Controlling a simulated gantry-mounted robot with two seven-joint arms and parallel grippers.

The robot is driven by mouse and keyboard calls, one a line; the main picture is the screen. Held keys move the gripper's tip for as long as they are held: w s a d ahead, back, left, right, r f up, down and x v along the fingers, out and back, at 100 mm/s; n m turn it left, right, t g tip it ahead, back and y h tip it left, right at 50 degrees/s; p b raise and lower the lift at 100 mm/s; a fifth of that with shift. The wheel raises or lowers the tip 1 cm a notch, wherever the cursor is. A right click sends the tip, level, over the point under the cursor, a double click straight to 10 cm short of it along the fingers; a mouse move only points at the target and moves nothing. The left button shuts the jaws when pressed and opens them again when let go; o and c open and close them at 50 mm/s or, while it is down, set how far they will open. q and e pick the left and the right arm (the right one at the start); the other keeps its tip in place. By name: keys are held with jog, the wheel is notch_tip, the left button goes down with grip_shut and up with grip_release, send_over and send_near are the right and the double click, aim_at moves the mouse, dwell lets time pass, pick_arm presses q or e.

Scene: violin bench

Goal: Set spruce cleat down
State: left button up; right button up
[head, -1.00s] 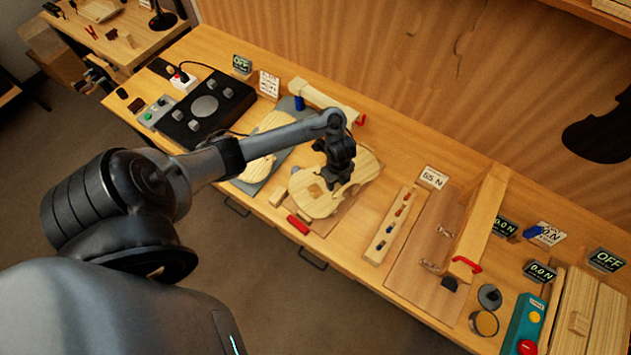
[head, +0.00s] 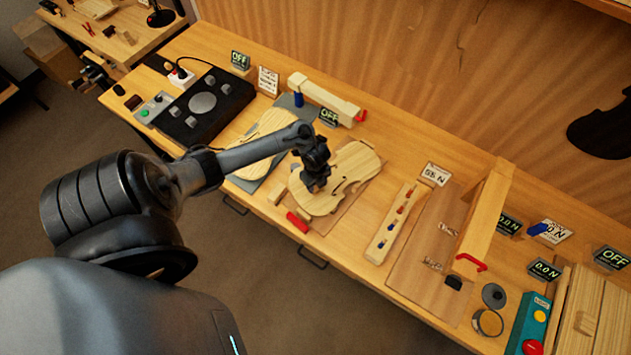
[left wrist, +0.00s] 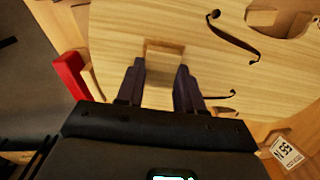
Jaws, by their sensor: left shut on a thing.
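The spruce cleat (left wrist: 164,48) is a small pale wooden block, seen between the fingers of my left gripper (left wrist: 160,70) in the left wrist view. The left gripper is shut on it. In the head view my left gripper (head: 314,183) is low over the left part of the pale violin plate (head: 350,168) with its dark f-holes, and it hides the cleat. The plate also shows under the fingers in the left wrist view (left wrist: 115,40). I cannot tell whether the cleat touches the plate. My right gripper is not in view.
A red-handled part (head: 298,222) lies at the plate's front edge. A clamp bar (head: 325,100) stands behind. A second pale plate (head: 262,133) lies to the left. A slotted wooden rack (head: 394,222) and a "55 N" card (head: 436,173) stand to the right.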

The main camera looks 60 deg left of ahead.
pick_arm(q)
jog(key=shift+f, duration=0.15)
jog(key=o, duration=1)
